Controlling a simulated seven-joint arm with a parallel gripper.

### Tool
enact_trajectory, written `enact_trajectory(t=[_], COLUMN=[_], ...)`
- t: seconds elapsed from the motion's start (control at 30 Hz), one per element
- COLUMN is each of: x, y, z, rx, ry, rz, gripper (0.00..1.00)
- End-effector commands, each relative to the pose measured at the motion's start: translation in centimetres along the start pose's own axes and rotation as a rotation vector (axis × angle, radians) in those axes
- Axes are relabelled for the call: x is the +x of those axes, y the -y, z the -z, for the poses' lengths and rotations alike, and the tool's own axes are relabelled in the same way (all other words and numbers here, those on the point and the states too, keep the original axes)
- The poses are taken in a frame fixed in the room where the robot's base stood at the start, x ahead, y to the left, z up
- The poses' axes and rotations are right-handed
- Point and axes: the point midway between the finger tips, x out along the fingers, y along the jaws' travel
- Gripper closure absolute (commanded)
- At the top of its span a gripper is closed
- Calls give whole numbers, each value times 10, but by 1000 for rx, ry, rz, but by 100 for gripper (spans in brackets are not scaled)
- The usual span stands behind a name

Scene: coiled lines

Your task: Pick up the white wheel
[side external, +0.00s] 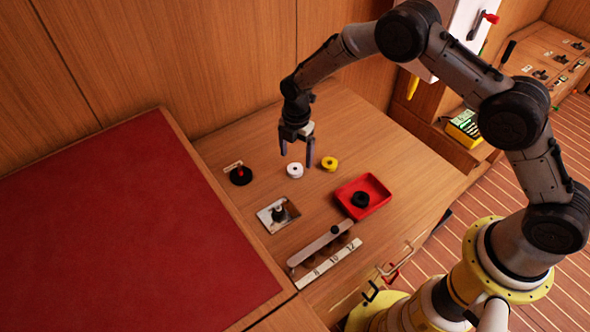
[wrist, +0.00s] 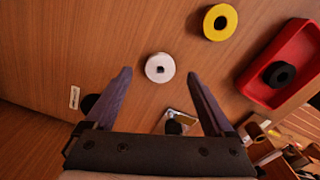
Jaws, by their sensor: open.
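The white wheel (side external: 294,170) lies flat on the wooden counter, to the left of the yellow wheel (side external: 329,163). In the wrist view the white wheel (wrist: 159,68) shows its dark centre hole and appears between the fingertips, slightly beyond them. My gripper (side external: 297,160) is open and empty, pointing down above the counter by the white wheel. Its two fingers (wrist: 158,73) are spread wide on either side of the wheel in the wrist view. I cannot tell the exact height of the fingertips above the counter.
A red tray (side external: 377,183) holds a black wheel (side external: 360,199). A black round piece with a red knob (side external: 240,174), a metal plate (side external: 267,217) and a numbered rack (side external: 329,261) stand nearby. A raised red panel (side external: 120,225) borders the left.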

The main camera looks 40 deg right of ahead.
Motion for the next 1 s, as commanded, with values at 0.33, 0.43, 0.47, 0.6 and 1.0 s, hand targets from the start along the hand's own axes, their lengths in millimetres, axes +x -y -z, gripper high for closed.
enact_trajectory(t=[0.33,0.43,0.47,0.6,1.0], x=[39,40,40,40,40], y=[1,1,1,1,1], z=[3,3,3,3,3], rx=[0,0,0,0,0], ry=[0,0,0,0,0], rz=[2,1,1,1,2], gripper=[12,12,12,21,93])
